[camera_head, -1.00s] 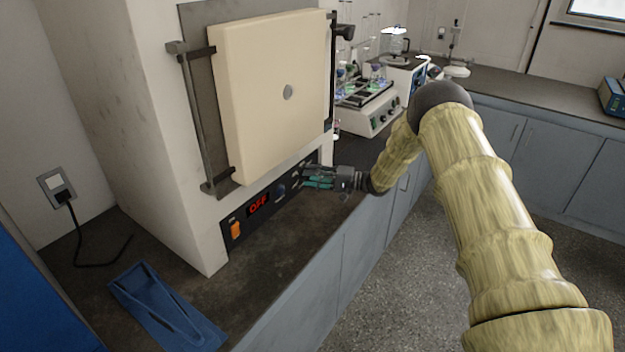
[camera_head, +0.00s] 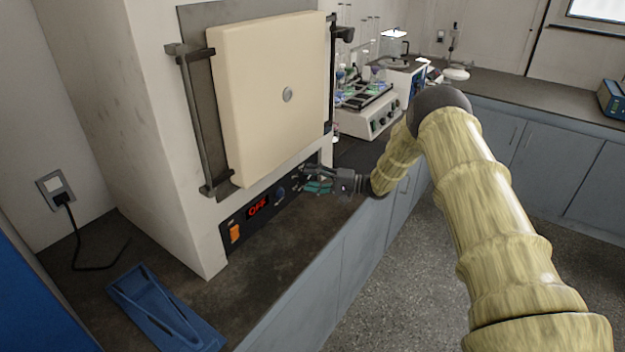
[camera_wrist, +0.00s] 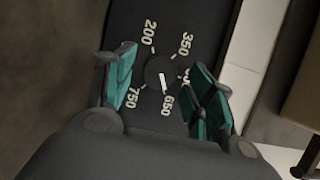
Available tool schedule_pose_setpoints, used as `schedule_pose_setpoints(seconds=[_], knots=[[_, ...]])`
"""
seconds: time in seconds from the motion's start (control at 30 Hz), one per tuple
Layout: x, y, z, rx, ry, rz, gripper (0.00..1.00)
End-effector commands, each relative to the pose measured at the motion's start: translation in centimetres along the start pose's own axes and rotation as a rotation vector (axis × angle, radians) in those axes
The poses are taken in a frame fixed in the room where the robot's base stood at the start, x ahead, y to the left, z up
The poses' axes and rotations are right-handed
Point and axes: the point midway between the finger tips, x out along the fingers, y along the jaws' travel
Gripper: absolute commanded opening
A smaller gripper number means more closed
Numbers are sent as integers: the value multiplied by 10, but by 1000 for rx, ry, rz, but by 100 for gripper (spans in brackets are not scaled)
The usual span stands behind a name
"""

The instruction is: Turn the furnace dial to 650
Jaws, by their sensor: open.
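The furnace dial (camera_wrist: 158,70) is a dark round knob on a black panel, ringed by white numbers 200, 350, 650, 750 and one partly hidden by a finger. Its white mark (camera_wrist: 163,82) points down toward 650 in the wrist view. My gripper (camera_wrist: 165,88) is open, with teal pads on either side of the dial and visible gaps to it. In the head view my gripper (camera_head: 317,180) is at the right end of the furnace's control panel (camera_head: 262,208) and hides the dial there. The red display (camera_head: 258,207) reads OFF.
The cream furnace door (camera_head: 275,95) is closed above the panel. A blue stand (camera_head: 165,308) lies on the dark counter. A shaker with flasks (camera_head: 370,112) stands beyond.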

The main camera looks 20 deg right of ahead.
Motion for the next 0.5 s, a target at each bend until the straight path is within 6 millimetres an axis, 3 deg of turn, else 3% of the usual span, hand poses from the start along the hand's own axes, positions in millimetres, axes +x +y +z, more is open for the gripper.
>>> schedule_pose_setpoints(seconds=[0.27,0.5], knots=[[-9,1,0,1,0,1,54],[-48,1,0,0,2,1,54]])
